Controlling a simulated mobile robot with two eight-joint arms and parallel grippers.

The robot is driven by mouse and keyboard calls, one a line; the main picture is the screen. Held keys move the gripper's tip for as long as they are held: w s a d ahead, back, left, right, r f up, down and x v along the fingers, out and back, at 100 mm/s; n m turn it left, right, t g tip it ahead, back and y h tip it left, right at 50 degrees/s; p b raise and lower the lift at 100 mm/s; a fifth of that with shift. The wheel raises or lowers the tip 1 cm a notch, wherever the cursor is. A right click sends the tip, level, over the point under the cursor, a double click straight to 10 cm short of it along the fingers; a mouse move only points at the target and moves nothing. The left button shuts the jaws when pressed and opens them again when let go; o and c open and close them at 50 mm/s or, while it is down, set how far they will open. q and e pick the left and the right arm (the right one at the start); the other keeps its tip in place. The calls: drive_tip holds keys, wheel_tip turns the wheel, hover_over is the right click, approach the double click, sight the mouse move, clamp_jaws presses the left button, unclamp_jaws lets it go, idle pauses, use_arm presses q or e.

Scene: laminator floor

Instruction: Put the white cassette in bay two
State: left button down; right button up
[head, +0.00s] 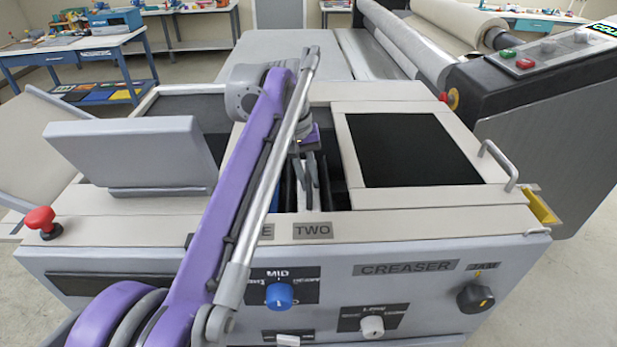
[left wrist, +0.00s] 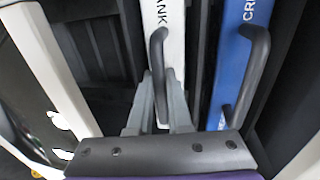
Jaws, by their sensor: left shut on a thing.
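The white cassette (left wrist: 150,22), with a dark handle and lettering partly reading "ANK", is upright in the left wrist view. My left gripper (head: 309,183) points down into the machine's open well, behind the TWO label (head: 313,230). Its fingers (left wrist: 158,100) are shut on the white cassette's handle. In the left wrist view a blue cassette (left wrist: 226,75) stands beside the white one, to its right, with a gap between them. The white cassette's lower end is hidden, so I cannot tell how deep it sits. My right gripper is not in view.
A raised grey lid (head: 125,150) stands left of the well and a black panel (head: 410,150) lies right of it. A red button (head: 40,220) is at the left corner. Blue (head: 280,295), white (head: 372,327) and black (head: 475,297) knobs are on the front.

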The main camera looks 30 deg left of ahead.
use_arm(q)
drive_tip(key=c, duration=0.8)
unclamp_jaws()
drive_tip(key=shift+f, duration=0.1)
drive_tip(key=shift+o, duration=0.2)
wheel_tip(320, 180, up, 11)
drive_tip(key=s+a+p, duration=0.1)
drive_tip(key=p, duration=0.1)
drive_tip(key=shift+a+f, duration=0.15)
drive_tip(key=shift+a, duration=0.25)
drive_tip(key=shift+s+f, duration=0.1)
drive_tip(key=shift+s, duration=0.05)
